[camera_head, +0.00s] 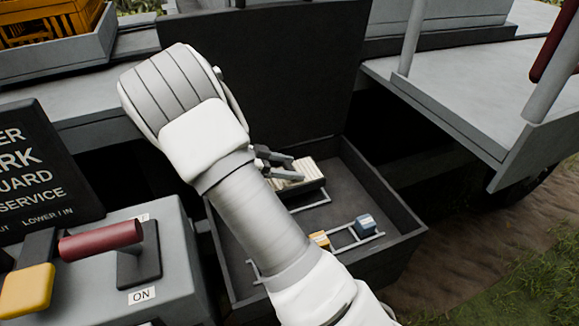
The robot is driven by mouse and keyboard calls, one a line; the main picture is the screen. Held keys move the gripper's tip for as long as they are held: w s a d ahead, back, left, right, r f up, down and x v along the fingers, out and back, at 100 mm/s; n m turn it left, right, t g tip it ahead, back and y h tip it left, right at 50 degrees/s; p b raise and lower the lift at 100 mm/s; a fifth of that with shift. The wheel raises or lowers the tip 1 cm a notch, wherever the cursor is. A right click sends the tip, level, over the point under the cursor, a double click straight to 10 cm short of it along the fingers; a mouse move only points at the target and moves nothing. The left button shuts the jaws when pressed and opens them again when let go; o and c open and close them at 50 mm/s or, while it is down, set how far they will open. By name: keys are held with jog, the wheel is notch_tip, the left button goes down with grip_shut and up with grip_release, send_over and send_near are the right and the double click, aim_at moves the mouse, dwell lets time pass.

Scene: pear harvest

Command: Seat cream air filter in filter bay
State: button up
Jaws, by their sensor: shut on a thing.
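The cream air filter (303,171) is a pleated block with a dark frame, in the upper part of the open dark box. My gripper (283,164) is shut on it from the left, with its dark fingers at the filter's near left side. My arm hides part of the box and the filter's left end. A light outlined frame (318,202) on the box floor lies just below the filter and may mark the filter bay. I cannot tell whether the filter touches the floor.
A blue block (365,226) and an orange-yellow block (320,240) sit on a light rail frame in the box. The box's right wall (385,190) and raised dark lid (265,70) bound the space. A control box with a red lever (100,241) stands left.

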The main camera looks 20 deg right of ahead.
jog(key=shift+f+b, duration=0.6)
jog(key=shift+f, duration=1.8)
jog(key=o, duration=1.4)
jog(key=shift+r, duration=0.15)
jog(key=shift+r+p, duration=3.45)
jog(key=shift+p, duration=0.2)
jog(key=shift+f, duration=0.1)
